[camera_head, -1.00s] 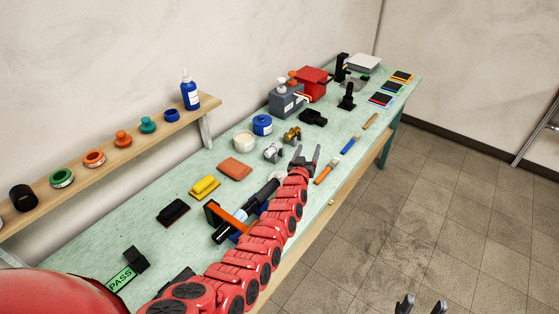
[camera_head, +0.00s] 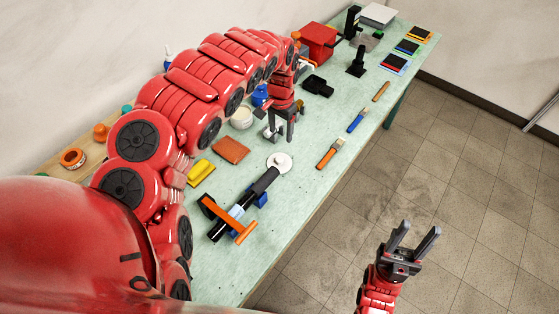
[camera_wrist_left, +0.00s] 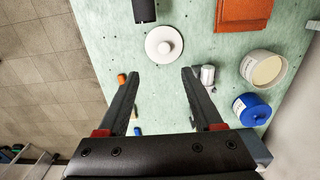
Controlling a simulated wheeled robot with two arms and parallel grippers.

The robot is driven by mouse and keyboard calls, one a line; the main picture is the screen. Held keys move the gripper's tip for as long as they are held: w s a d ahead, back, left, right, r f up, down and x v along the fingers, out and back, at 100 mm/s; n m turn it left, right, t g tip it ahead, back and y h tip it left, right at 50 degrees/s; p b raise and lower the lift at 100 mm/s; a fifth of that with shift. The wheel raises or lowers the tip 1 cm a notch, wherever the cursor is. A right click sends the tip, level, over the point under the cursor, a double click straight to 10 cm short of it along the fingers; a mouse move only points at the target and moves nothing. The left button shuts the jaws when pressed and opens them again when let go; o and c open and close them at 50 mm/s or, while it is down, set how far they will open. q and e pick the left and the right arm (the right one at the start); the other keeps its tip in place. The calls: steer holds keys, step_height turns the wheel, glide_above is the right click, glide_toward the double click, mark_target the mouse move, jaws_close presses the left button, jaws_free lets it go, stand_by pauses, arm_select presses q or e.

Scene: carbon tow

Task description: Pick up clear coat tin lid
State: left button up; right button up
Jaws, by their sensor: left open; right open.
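The clear coat tin lid appears to be the white round disc with a small raised centre (camera_head: 279,161), lying flat on the green bench top. It also shows in the left wrist view (camera_wrist_left: 164,44), just beyond the fingertips and roughly centred between them. My left gripper (camera_head: 280,138) points down over the bench, open and empty, above and a little behind the lid in the head view. Its two fingers spread apart in the left wrist view (camera_wrist_left: 161,72). My right gripper (camera_head: 415,232) is open and empty over the floor, right of the bench.
A cream-topped tin (camera_head: 241,118) and a blue tin (camera_wrist_left: 251,109) stand near the left gripper. An orange-brown block (camera_head: 231,150), a yellow block (camera_head: 201,172) and a black cylindrical tool (camera_head: 263,182) lie near the lid. Brushes (camera_head: 330,154) lie along the front edge.

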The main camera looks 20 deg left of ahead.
arm_select(q)
steer(key=b, duration=0.6)
glide_above(279, 159)
steer(key=f, duration=0.5)
steer(key=d+f, duration=0.1)
steer(key=f, duration=0.2)
steer(key=shift+s+f, duration=0.1)
steer(key=shift+f, duration=0.25)
steer(key=shift+a+p, duration=0.1)
steer(key=shift+p, duration=0.25)
steer(key=shift+s+f, duration=0.15)
steer(key=shift+f, duration=0.6)
steer(key=shift+w+f+p, duration=0.2)
steer(key=shift+f+p, duration=0.25)
steer(key=shift+p, duration=0.25)
steer(key=f, duration=0.1)
steer(key=p, duration=0.1)
steer(key=f, duration=0.1)
steer(key=shift+a+f, duration=0.25)
steer(key=shift+f, duration=0.1)
steer(key=shift+w+f+p, duration=0.1)
steer(key=shift+f+p, duration=0.2)
steer(key=shift+f, duration=0.45)
steer(key=shift+a, duration=0.1)
jaws_close()
